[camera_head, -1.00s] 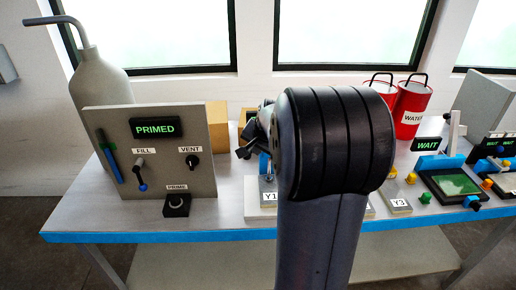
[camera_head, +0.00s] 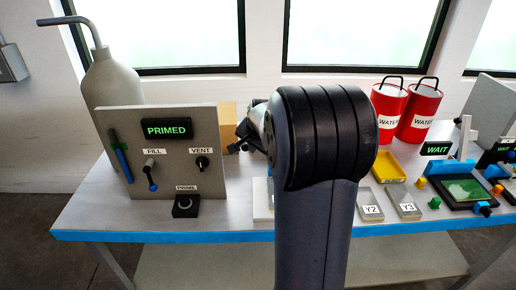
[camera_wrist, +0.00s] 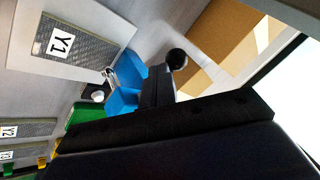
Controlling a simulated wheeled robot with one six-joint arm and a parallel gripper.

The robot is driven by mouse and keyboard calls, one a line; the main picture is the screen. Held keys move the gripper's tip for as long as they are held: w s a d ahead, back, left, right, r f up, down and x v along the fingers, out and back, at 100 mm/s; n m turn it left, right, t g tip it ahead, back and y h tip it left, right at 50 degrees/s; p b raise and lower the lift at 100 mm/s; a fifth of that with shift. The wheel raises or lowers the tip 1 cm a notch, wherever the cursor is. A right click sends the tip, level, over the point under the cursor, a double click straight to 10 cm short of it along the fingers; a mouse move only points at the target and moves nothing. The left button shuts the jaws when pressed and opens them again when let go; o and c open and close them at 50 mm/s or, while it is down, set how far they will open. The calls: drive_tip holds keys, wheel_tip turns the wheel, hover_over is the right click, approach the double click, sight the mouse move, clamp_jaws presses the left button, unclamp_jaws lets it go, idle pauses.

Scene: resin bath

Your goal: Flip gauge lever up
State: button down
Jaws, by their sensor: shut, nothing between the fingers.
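My gripper (camera_head: 246,130) shows small and dark at the left of my arm, beside the grey panel's right edge; my arm hides part of it. In the wrist view its dark fingers (camera_wrist: 156,88) are shut and empty. A black ball knob (camera_wrist: 176,58) shows just beyond them, close to blue blocks (camera_wrist: 128,72); I cannot tell whether it touches the fingers or is the gauge lever. No lever is labelled gauge. The grey panel (camera_head: 210,122) carries a FILL lever (camera_head: 151,174) with its blue tip down, a VENT knob (camera_head: 202,162) and a green PRIMED display (camera_head: 167,129).
A grey bottle (camera_head: 112,82) stands behind the panel, a black PRIME block (camera_head: 186,206) in front. Red WATER buckets (camera_head: 420,108), a yellow tray (camera_head: 386,166) and plate Y2 (camera_head: 371,205) stand to the right. Plate Y1 (camera_wrist: 80,48) shows in the wrist view.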

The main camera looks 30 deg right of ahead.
drive_tip(key=shift+w+a, duration=0.1)
drive_tip(key=shift+w, duration=0.6)
drive_tip(key=shift+w+r, duration=0.15)
drive_tip(key=shift+r, duration=0.1)
